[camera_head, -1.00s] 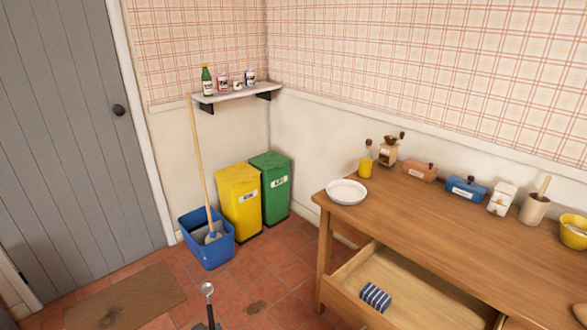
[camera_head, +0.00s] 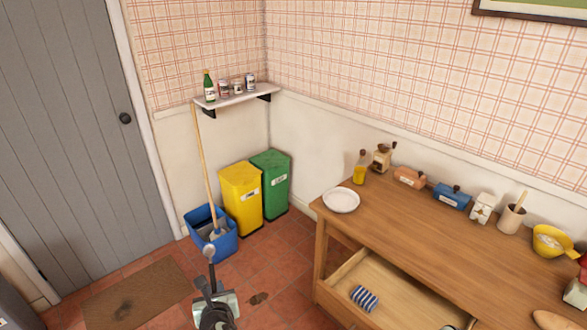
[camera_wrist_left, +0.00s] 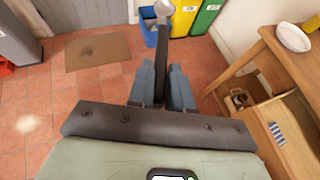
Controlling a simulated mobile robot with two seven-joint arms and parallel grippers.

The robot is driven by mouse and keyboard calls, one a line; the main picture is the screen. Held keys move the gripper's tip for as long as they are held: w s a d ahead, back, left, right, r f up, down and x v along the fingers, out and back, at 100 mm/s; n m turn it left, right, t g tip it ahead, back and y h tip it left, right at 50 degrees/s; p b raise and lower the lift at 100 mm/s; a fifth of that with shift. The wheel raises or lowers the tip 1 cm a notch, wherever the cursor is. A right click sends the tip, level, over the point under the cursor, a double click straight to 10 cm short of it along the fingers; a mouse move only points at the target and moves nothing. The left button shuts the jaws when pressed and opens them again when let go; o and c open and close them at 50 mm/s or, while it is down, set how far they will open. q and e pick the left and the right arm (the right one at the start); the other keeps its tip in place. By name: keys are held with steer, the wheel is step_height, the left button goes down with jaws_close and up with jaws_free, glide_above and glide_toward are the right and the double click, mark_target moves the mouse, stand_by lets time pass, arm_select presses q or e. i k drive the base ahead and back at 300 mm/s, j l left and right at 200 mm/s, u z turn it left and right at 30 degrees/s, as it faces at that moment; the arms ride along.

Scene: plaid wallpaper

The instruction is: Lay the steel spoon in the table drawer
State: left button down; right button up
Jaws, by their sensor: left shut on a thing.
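My left gripper (camera_head: 211,290) is low in the middle-left of the head view, over the floor and left of the table. It is shut on the steel spoon (camera_head: 209,251), which points up and away with its round bowl free. In the left wrist view the spoon's bowl (camera_wrist_left: 162,9) shows at the top, and its dark handle runs down between the two blue-grey fingers (camera_wrist_left: 162,88). The table drawer (camera_head: 402,306) is pulled open, to the right of the gripper. A blue-and-white striped cloth (camera_head: 364,298) lies in it. My right gripper is not in view.
A blue bucket (camera_head: 222,246) with a mop, a yellow bin (camera_head: 241,199) and a green bin (camera_head: 271,184) stand behind the gripper.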

mark_target(384, 295)
steer(key=l+z, duration=0.3)
steer(key=l, duration=0.5)
steer(key=l+z, duration=0.3)
steer(key=l, duration=0.45)
steer(key=i+l+z, duration=0.1)
steer(key=l+z, duration=0.2)
steer(key=l, duration=0.5)
